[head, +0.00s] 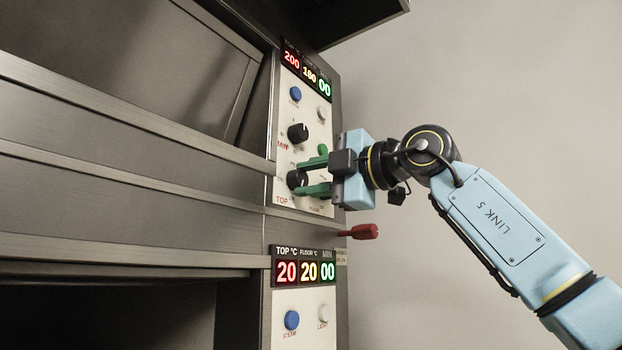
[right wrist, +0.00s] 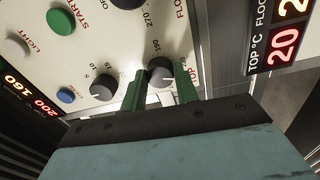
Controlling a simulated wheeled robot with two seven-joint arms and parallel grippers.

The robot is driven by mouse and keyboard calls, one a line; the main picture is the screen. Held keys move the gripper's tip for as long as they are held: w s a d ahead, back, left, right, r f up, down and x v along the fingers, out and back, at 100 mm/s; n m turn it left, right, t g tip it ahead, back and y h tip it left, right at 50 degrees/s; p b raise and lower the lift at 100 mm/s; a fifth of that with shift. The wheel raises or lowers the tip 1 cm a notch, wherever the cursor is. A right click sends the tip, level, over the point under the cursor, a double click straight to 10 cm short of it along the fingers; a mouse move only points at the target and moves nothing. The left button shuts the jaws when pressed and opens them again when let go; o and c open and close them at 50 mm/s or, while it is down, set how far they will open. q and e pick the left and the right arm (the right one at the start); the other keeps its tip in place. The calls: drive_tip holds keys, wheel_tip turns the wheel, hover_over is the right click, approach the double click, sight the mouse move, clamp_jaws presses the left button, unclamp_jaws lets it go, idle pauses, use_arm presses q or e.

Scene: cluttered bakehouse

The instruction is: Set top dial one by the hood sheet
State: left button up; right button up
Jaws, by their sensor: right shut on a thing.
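My right gripper (head: 300,179) is shut on a black dial (head: 294,180) low on the upper oven panel (head: 285,158), beside the printed word TOP. In the right wrist view its green fingers (right wrist: 160,85) lie on either side of this dial (right wrist: 161,68), and a white pointer line shows on its face. The upper display (head: 305,70) reads 200 in red, a yellow figure that looks like 160 or 180, and 00 in green. I see no hood sheet that I can make out. My left gripper is out of view.
Another black dial (head: 298,133) sits just above the held one. Blue (head: 295,94) and pale (head: 321,113) buttons are higher up. A red-ended handle (head: 362,232) sticks out below my gripper. The lower display (head: 303,271) reads 20, 20, 00. Bare wall is at right.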

drive_tip(key=o, duration=1)
drive_tip(key=b+v, duration=0.4)
drive_tip(key=v, duration=0.9)
drive_tip(key=shift+d, duration=0.25)
drive_tip(key=shift+f, duration=0.1)
